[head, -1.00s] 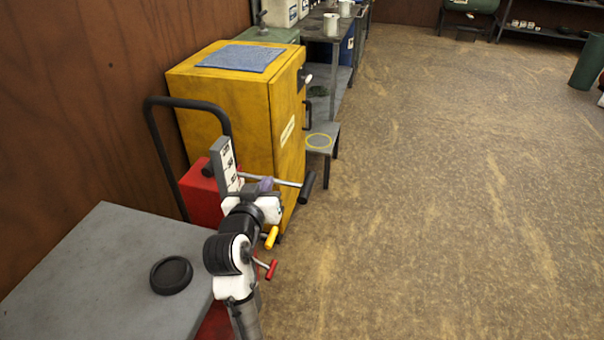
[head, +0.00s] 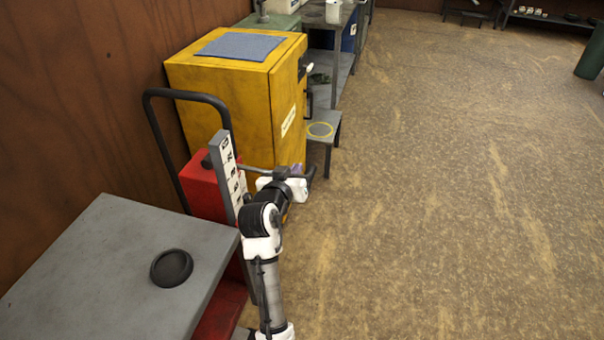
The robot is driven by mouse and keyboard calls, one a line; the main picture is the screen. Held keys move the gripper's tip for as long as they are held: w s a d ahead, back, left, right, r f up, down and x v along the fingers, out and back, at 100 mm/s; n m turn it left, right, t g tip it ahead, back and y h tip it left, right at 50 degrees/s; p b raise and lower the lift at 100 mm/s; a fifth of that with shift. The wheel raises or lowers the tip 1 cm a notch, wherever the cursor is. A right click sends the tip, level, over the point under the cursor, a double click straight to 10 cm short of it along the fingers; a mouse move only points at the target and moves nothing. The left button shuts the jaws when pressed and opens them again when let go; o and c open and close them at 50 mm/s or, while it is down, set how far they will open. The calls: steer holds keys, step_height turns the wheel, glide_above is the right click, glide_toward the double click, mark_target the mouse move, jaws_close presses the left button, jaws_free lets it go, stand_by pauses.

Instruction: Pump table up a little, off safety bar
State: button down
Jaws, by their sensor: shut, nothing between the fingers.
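The lift table's grey top (head: 95,265) is at the lower left, with its red body partly showing below and behind. A grey post with a marked scale (head: 228,175) stands at its far right corner. A thin pump lever (head: 248,169) runs right from beside the post to a dark grip (head: 311,173). My gripper (head: 298,172) is at the grip end of the lever, shut with nothing held. I cannot tell whether it touches the lever. The safety bar cannot be made out, and my arm hides the table's right side.
A black round disc (head: 171,268) lies on the table top. A black tubular push handle (head: 165,140) rises behind it. A yellow cabinet (head: 230,105) with a blue cloth (head: 240,46) stands beyond, close to the lever. A low grey stool (head: 322,130) is beside it. The floor (head: 450,200) at right is clear.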

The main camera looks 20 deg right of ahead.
steer(key=x, duration=0.3)
steer(key=shift+w+d+p, duration=0.25)
steer(key=shift+w+p, duration=0.05)
steer(key=shift+p, duration=0.1)
steer(key=f, duration=0.2)
steer(key=shift+s+d+f, duration=0.1)
steer(key=shift+s+f, duration=0.2)
steer(key=shift+f, duration=0.1)
steer(key=shift+f+p, duration=0.35)
steer(key=shift+f, duration=0.25)
steer(key=shift+f, duration=0.1)
